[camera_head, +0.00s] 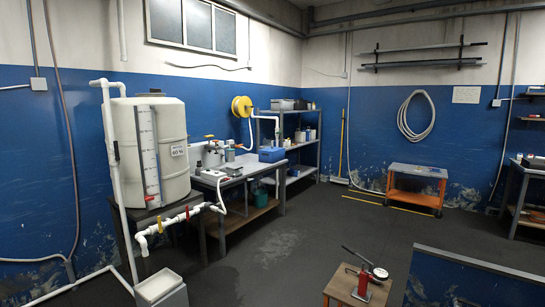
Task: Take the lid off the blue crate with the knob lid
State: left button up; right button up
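Neither of my grippers is in view.
The workbench (240,171) also carries grey devices and vessels. A large white tank (160,150) with white pipes stands left of it. A wooden stool (345,284) with a red press (364,285), and a low blue partition (450,280), are nearer. Open floor (275,245) lies between.

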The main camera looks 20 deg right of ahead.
aim_at(263, 156)
jog(key=i+l+z, duration=0.1)
jog(key=i, duration=1.2)
jog(key=i+l+z, duration=0.1)
jog(key=i, duration=1.2)
jog(key=i+z, duration=0.3)
jog(key=i, duration=0.2)
jog(key=i+z, duration=0.35)
jog(key=i, duration=0.2)
jog(key=i+j+z, duration=0.3)
jog(key=i, duration=0.2)
jog(key=i+l+z, duration=0.15)
jog(key=i, duration=1.25)
